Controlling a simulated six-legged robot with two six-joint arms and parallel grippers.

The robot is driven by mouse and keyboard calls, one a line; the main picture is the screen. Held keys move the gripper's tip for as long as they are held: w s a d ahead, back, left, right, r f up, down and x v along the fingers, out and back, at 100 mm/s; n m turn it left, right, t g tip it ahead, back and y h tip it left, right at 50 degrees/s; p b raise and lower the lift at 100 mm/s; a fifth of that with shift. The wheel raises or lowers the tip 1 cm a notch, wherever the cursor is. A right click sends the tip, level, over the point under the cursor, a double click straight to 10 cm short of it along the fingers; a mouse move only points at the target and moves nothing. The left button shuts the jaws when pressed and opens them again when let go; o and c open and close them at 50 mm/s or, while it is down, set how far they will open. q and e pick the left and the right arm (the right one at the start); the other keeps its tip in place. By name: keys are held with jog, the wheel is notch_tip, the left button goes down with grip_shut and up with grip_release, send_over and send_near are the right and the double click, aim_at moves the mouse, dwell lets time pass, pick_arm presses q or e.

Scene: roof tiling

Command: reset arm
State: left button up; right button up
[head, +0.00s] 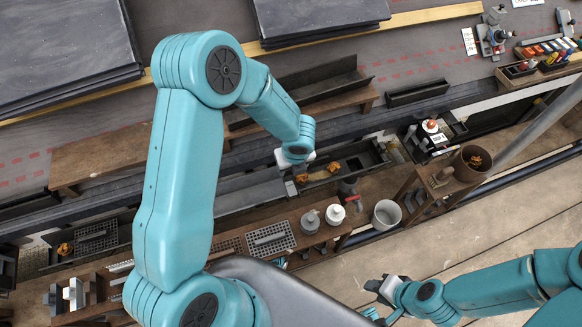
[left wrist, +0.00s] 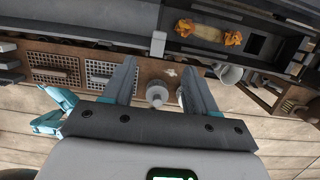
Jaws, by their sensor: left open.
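My left arm rises large and teal in the left half of the head view, bent at the elbow, its wrist over the gutter trough. Its gripper is mostly hidden behind the wrist there. In the left wrist view my left gripper (left wrist: 160,72) is open, its two fingers apart with nothing held between them. A grey bottle (left wrist: 157,94) shows beyond the gap, apparently below on the shelf. My right gripper (head: 378,292) is low at the right in the head view, over the plank floor. It is small and dark, and its jaws are unclear.
A wooden shelf holds a grey bottle (head: 310,221), a white bottle (head: 335,214) and metal grates (head: 270,238). A white bucket (head: 387,214) and a brown pot (head: 472,163) stand to the right. Dark slate stacks (head: 65,50) lie on the roof. The plank floor at lower right is clear.

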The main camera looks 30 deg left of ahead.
pick_arm(q)
jog(key=shift+r, duration=0.4)
jog(key=shift+s, duration=0.1)
jog(key=s+d+f+n+h, duration=0.2)
jog(key=s+d+f+n, duration=0.15)
jog(key=s+n, duration=0.4)
jog(key=s+d+f+n+g+h, duration=0.15)
jog(key=s+d+n, duration=0.25)
jog(key=n, duration=0.6)
jog(key=s+d+f+n+h, duration=0.3)
jog(key=s+d+n, duration=0.15)
jog(key=n, duration=0.45)
notch_tip(320, 180, up, 16)
jog(key=a+n+p, duration=0.1)
jog(key=p, duration=1.4)
jog(key=shift+s+f+y, duration=0.15)
jog(key=shift+s+y, duration=0.2)
jog(key=shift+s, duration=0.05)
jog(key=shift+n, duration=0.25)
